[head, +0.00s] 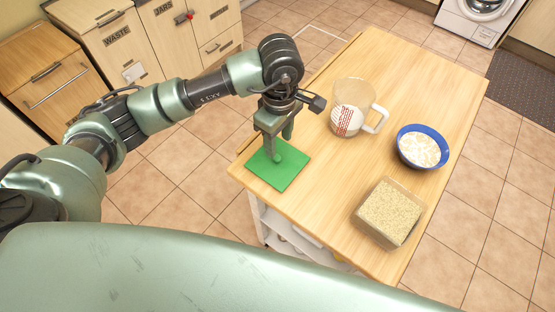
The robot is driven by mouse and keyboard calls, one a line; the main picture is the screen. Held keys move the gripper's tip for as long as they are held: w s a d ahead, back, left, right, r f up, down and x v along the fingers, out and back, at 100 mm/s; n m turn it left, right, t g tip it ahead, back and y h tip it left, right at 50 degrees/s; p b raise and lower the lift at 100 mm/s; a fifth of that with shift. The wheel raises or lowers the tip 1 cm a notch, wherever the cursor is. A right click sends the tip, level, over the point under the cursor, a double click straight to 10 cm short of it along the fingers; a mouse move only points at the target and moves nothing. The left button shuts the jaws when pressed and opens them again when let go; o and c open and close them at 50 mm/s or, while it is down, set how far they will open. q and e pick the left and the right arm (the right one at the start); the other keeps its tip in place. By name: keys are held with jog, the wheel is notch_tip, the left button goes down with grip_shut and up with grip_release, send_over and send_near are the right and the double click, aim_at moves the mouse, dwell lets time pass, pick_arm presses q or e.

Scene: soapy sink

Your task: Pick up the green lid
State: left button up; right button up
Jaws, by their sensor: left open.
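The green lid (280,178) is a flat square with a small knob near its middle. It lies at the left corner of the wooden table, close to the edge. My left gripper (276,146) points down right above the lid, with its fingers open around or just above the knob. I cannot tell whether the fingers touch the knob, as they partly hide it. My right gripper is not in view.
On the wooden table (392,80) stand a clear measuring jug (348,95) with white contents, a blue bowl (440,150) of pale flakes and a clear square container (390,213) of grain. Cabinets (155,40) stand at the back left. Bare wood lies between the lid and the container.

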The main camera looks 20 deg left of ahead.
aim_at(277, 157)
pick_arm(q)
notch_tip(277, 157, down, 6)
jog(key=p, duration=0.2)
jog(key=shift+s+a+r+p, duration=0.15)
jog(key=shift+r+p, duration=0.1)
jog(key=shift+p, duration=0.15)
jog(key=shift+f, duration=0.55)
grip_shut()
